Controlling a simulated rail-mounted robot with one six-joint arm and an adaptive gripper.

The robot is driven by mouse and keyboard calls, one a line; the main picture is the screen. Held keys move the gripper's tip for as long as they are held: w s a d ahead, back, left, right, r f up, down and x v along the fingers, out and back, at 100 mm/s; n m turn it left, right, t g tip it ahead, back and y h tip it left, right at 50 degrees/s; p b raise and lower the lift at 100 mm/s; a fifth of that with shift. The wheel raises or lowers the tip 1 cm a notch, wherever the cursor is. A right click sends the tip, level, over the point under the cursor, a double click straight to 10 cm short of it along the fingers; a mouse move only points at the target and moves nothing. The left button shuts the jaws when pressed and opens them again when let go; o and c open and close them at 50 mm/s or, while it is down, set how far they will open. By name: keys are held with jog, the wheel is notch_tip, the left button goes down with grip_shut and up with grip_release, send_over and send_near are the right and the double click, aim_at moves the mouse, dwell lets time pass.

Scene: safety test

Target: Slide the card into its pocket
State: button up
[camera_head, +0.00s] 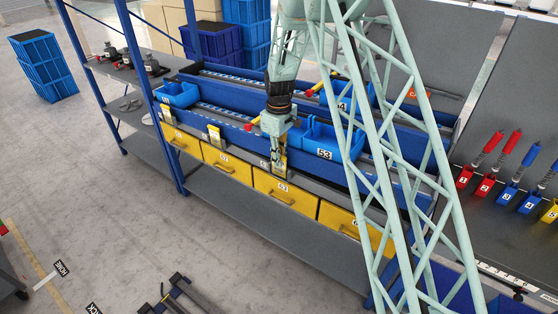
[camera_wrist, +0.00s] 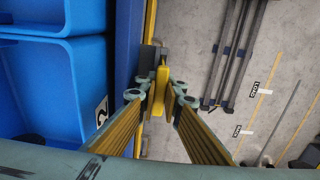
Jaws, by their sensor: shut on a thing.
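A small grey part (camera_wrist: 149,57) lies just beyond the card, beside the blue and yellow rack edge. I cannot tell whether the card touches a pocket. In the head view the held card is mostly hidden by the fingers.
Blue bin 53 (camera_head: 324,141) is right beside my gripper; blue bins also fill the left of the wrist view (camera_wrist: 40,95). A second blue bin (camera_head: 178,93) sits at the rack's left end. Open floor (camera_head: 130,235) lies in front. Red and blue tagged tools (camera_head: 487,180) hang at right.

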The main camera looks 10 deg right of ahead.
jog(key=o, duration=0.8)
jog(key=shift+c, duration=0.2)
jog(key=shift+w+r, duration=0.1)
jog(key=shift+d+r, duration=0.1)
jog(key=shift+r, duration=5.85)
jog(key=shift+r, duration=0.15)
